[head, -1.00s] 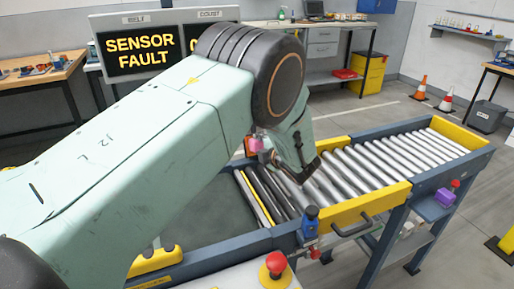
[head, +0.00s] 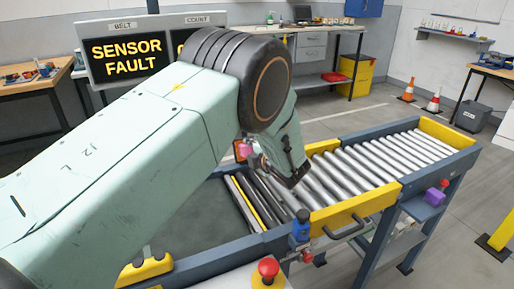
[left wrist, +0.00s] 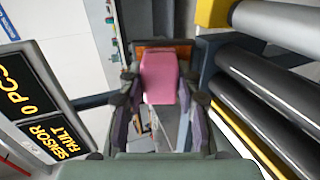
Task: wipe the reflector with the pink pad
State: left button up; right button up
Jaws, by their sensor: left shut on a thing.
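The pink pad (left wrist: 160,78) is between the fingers of my left gripper (left wrist: 160,105) in the left wrist view, and the gripper is shut on it. The pad also shows as a small pink patch in the head view (head: 246,150). Just beyond the pad is an orange panel in a dark frame, which looks like the reflector (left wrist: 148,45); the pad hides much of it. Its orange edge shows in the head view (head: 239,149). I cannot tell whether pad and reflector touch. My left arm hides most of the gripper in the head view. My right gripper is not in view.
A roller conveyor (head: 420,190) with blue and yellow rails runs right of the gripper. A blue sensor post (head: 301,226) and a red button (head: 268,269) stand on the near side. A display reading SENSOR FAULT (head: 128,55) stands behind my arm.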

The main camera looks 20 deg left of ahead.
aim_at(235, 151)
pick_arm(q)
jog(key=shift+s+a+p, duration=0.4)
jog(key=shift+s+a, duration=0.95)
jog(key=shift+s, duration=0.1)
jog(key=shift+d, duration=0.1)
jog(key=shift+p+v, duration=0.75)
jog(key=shift+v, duration=0.25)
jog(key=shift+p+v, duration=1)
jog(key=shift+v, duration=0.7)
jog(key=shift+s+d+r, duration=0.15)
jog(key=shift+s+d, duration=0.05)
